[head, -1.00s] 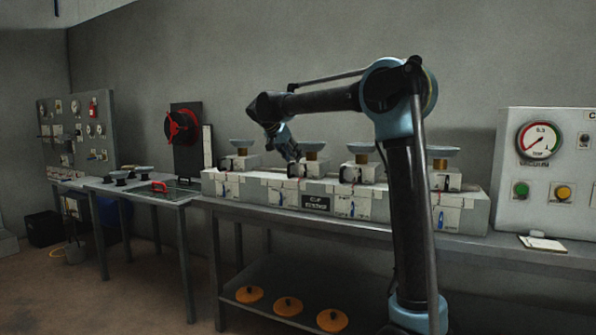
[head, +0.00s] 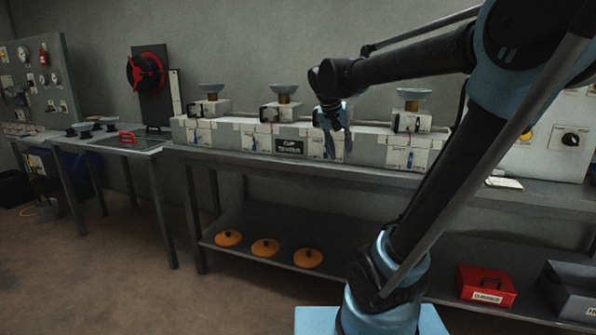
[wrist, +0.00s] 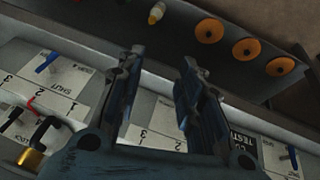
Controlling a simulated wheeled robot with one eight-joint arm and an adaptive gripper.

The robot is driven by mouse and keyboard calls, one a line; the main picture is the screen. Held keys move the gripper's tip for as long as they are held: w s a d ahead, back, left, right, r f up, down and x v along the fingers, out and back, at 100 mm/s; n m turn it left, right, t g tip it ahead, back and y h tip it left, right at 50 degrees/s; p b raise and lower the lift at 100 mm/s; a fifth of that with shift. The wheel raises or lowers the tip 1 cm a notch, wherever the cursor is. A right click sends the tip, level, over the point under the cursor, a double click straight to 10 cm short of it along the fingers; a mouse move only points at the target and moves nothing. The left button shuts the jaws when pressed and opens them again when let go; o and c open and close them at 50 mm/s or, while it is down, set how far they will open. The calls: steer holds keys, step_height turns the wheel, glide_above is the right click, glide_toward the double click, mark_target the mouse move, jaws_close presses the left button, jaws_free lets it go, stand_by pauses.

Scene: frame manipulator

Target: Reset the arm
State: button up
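My arm (head: 410,66) reaches left from its blue base (head: 385,290), across the bench front. My gripper (head: 330,118) hangs in front of the white cup tester row (head: 206,133), covering one of its stations. In the wrist view my gripper (wrist: 164,58) shows two blue-grey fingers standing apart. Nothing is held between them. Beyond the fingers lie the tester's white numbered panels (wrist: 60,85) and a dark sign (wrist: 242,150). The fingertips are small and unclear in the head view.
Grey dishes (head: 282,88) stand on the tester stations. A lower shelf holds orange discs (head: 265,248), a red box (head: 486,285) and a grey box (head: 570,290). A side table (head: 140,148) with a red-handled item stands left. Floor in front is clear.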

steer(key=s+d+f+n+y, duration=0.1)
steer(key=s+d+f, duration=0.1)
steer(key=s+f, duration=0.9)
steer(key=s+d+f+n+g+y, duration=0.1)
steer(key=s+d+f+n+y, duration=0.1)
steer(key=s+f, duration=0.8)
steer(key=shift+s+d+f, duration=0.4)
steer(key=shift+s+d, duration=0.25)
steer(key=shift+w+f, duration=0.2)
steer(key=shift+w, duration=0.2)
steer(key=shift+s, duration=0.1)
